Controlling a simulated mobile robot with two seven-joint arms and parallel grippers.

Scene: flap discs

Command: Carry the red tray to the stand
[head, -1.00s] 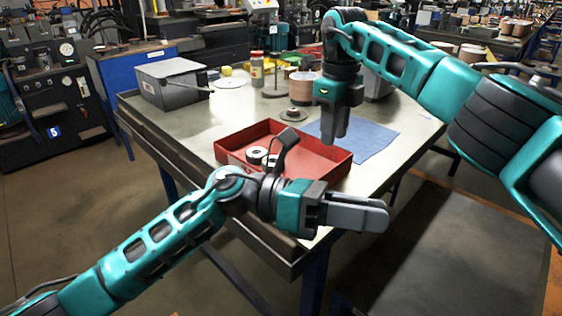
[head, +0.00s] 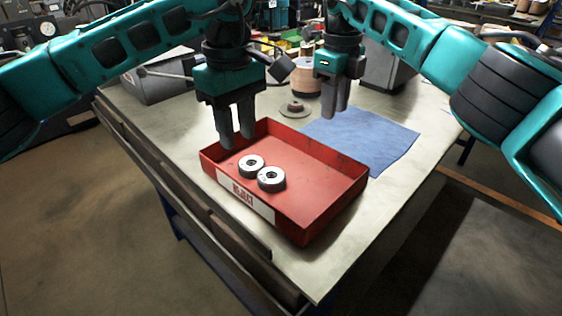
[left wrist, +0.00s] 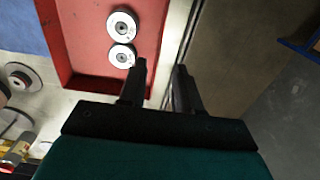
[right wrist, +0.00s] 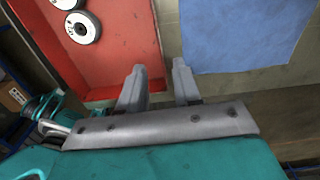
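The red tray (head: 320,218) sits on the worktable, with a label on its front left wall. Two pale ring-shaped discs (head: 252,166) (head: 271,178) lie flat in it, touching or nearly so. My left gripper (head: 237,140) points down at the tray's left end; in the left wrist view its open fingers (left wrist: 162,66) lie either side of the wall line. My right gripper (head: 335,112) points down by the far wall; in the right wrist view its fingers (right wrist: 160,68) are apart, with the tray edge between them. Contact cannot be told. I cannot identify the stand.
A blue cloth (head: 370,142) lies flat right of the tray. Behind are a small dark disc on a round base (head: 295,107), a copper-coloured spool (head: 305,82) and a grey box (head: 160,88).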

